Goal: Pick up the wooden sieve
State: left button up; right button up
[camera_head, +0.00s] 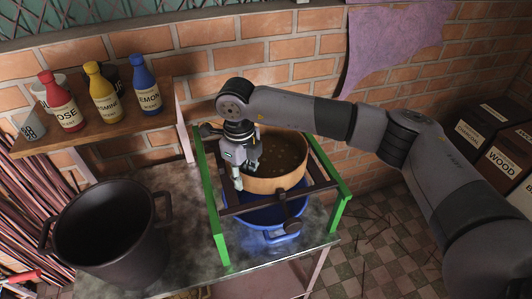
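The wooden sieve (274,185) is round with a light brown wall and a dark, speckled inside. It sits in a green-sided frame (212,212) with dark bars, above a blue pot (262,217). My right gripper (245,176) points down at the left rim of the sieve, with its fingers at the wall. Whether the fingers press on the rim cannot be told, because the gripper's body and the view angle hide the contact. My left gripper is not in view.
A large dark pot (112,267) stands left of the frame on the grey table (196,272). A wooden shelf (100,127) holds red, yellow and blue bottles and some cups. A brick wall is close behind. Labelled boxes (497,150) stand at the right, beyond open tiled floor.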

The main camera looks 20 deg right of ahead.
grip_shut()
dwell(0.7)
